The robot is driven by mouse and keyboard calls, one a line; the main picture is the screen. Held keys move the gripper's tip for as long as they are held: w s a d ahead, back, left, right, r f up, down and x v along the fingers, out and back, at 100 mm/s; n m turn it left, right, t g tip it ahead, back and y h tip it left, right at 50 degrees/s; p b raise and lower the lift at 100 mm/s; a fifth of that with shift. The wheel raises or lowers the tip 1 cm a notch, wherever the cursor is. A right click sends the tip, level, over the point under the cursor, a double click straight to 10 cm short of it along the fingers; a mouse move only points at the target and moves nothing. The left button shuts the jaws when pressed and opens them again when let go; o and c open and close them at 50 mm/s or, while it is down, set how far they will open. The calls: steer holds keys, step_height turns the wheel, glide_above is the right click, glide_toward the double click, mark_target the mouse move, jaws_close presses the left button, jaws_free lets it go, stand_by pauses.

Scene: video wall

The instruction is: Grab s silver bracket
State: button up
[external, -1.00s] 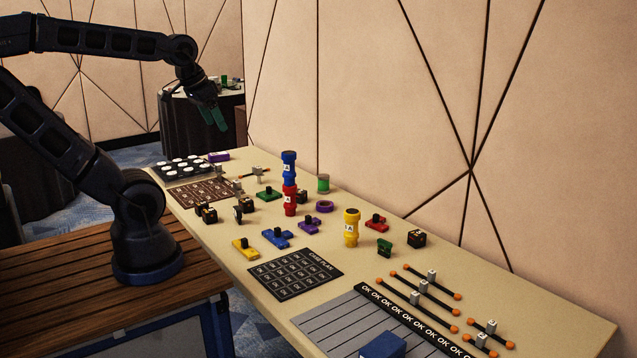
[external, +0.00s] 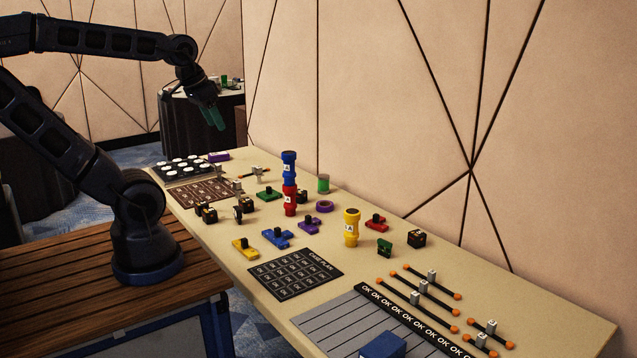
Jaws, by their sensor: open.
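Several small silver-grey brackets sit on the table. In the front right, one silver bracket (external: 432,276) sits on a dark rod with orange ends, and another silver bracket (external: 423,286) is on the rod beside it. More silver brackets (external: 491,327) are on the short rods near the front right corner. At the far end, a silver bracket (external: 259,171) sits on another rod. My gripper (external: 213,117) has green fingers pointing down. It hangs in the air beyond the far left end of the table, open and empty, apart from every bracket.
The table (external: 258,238) also holds a red-and-blue stack (external: 289,184), a yellow cylinder (external: 351,228), coloured blocks and black boxes. A black chart (external: 294,274) and a blue block (external: 383,346) lie near the front edge. A wall borders the right side.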

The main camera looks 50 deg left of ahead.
steer(key=w+a+r+m+g, duration=0.1)
steer(key=w+a+m, duration=0.3)
steer(key=w, duration=0.5)
steer(key=w+a+r+m+y, duration=0.1)
steer(key=w+a, duration=0.4)
steer(key=w, duration=0.3)
steer(key=w+a+r+m+g, duration=0.1)
steer(key=w+a+m, duration=0.3)
steer(key=w, duration=0.5)
steer(key=m+g+h, duration=0.1)
steer(key=m+g, duration=0.2)
steer(key=m, duration=0.7)
glide_above(259, 167)
step_height(259, 167, down, 35)
steer(key=shift+r, duration=0.1)
steer(key=shift+a+f, duration=0.15)
steer(key=shift+f, duration=5.35)
steer(key=shift+c, duration=0.4)
